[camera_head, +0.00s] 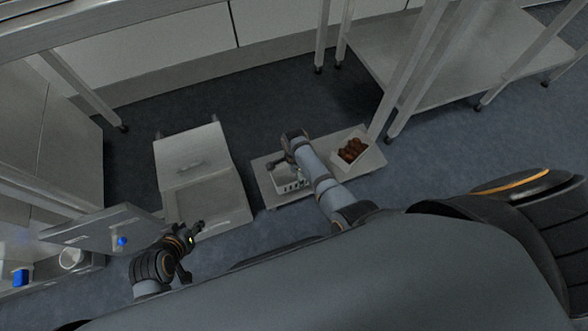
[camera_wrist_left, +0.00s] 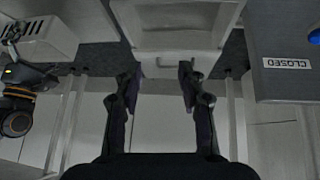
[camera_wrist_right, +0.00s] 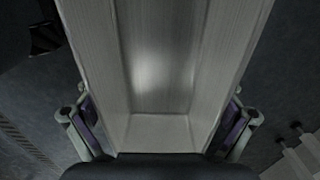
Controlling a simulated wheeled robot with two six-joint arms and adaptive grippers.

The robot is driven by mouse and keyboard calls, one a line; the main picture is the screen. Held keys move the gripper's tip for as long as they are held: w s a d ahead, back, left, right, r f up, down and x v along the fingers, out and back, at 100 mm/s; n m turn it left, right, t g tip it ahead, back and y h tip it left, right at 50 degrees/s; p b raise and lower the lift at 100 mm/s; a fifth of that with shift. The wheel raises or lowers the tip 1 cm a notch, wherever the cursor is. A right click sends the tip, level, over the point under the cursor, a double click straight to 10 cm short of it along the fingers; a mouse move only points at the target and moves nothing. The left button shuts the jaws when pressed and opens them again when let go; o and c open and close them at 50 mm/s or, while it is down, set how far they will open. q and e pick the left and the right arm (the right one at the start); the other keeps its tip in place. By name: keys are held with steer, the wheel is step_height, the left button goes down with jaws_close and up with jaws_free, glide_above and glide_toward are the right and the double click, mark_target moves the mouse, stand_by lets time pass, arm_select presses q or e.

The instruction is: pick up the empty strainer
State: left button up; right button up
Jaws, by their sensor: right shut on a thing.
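The empty strainer (camera_head: 289,182) is a pale box with slots in its side, at the middle of the head view. My right gripper (camera_head: 284,160) is over it; in the right wrist view the fingers (camera_wrist_right: 165,130) are shut on its outer walls, and its bare inside (camera_wrist_right: 160,80) shows no dates. The slotted side also shows at the upper left of the left wrist view (camera_wrist_left: 48,42). I cannot tell whether it touches the surface below. My left gripper (camera_head: 194,250) is open and empty; its fingers are spread in the left wrist view (camera_wrist_left: 158,90).
A white box of brown dates (camera_head: 338,158) stands right of the strainer on the same pale stand (camera_head: 262,185). A pale cabinet (camera_head: 232,205) stands to the left. A panel (camera_head: 90,232) with a blue knob and a CLOSED label is near my left arm. A grey table (camera_head: 480,60) is at upper right.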

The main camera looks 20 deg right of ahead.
steer(key=shift+s+r, duration=0.1)
steer(key=shift+r, duration=0.2)
steer(key=shift+s+r+p, duration=0.4)
steer(key=shift+r+p, duration=0.1)
steer(key=shift+p, duration=0.55)
arm_select(q)
steer(key=s+a+r+g+y+p, duration=0.1)
steer(key=s+a+r+g+p, duration=0.1)
steer(key=s+r+g+p, duration=0.35)
arm_select(e)
steer(key=s, duration=0.1)
steer(key=s+r, duration=0.2)
steer(key=s, duration=0.1)
steer(key=shift+d, duration=0.1)
arm_select(q)
steer(key=s+a+f+p, duration=0.1)
steer(key=a+f+p, duration=0.1)
steer(key=f, duration=0.7)
steer(key=s+a+f+y+p, duration=0.1)
steer(key=s+a+f+p, duration=0.1)
steer(key=f, duration=0.6)
steer(key=shift+a+f, duration=0.15)
steer(key=shift+f, duration=0.25)
arm_select(e)
steer(key=s, duration=0.4)
steer(key=shift+s+r, duration=0.15)
steer(key=shift+r, duration=0.25)
